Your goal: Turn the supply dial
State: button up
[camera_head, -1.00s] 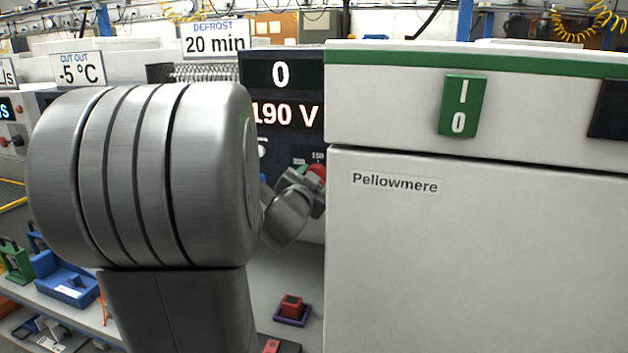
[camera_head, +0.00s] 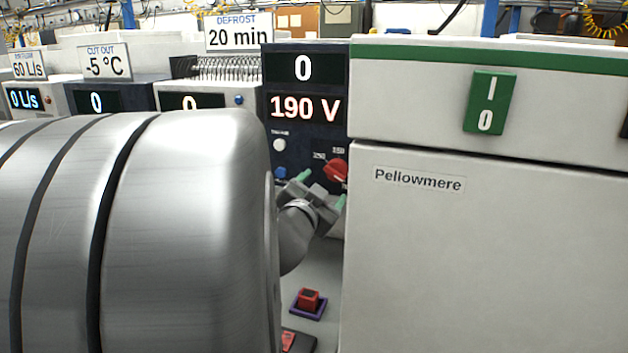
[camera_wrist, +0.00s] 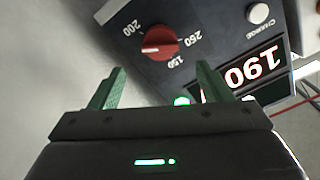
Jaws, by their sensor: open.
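The supply dial is a red round knob (camera_head: 336,169) on the dark panel under the 190 V display (camera_head: 304,107). My gripper (camera_head: 323,190) is open, with green fingertips just below and in front of the dial. In the wrist view the fingers of my gripper (camera_wrist: 156,88) stand apart, with the dial beyond them. They appear not to touch it.
A large white cabinet (camera_head: 480,260) labelled Pellowmere stands close on the right, with a green switch (camera_head: 489,101). A white button (camera_head: 279,145) and a blue knob (camera_head: 281,173) sit left of the dial. A red block in a purple tray (camera_head: 309,303) is on the bench below.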

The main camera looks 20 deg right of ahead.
jog(key=v, duration=0.4)
jog(key=shift+s+a, duration=0.25)
jog(key=shift+s, duration=0.05)
dwell(1.0)
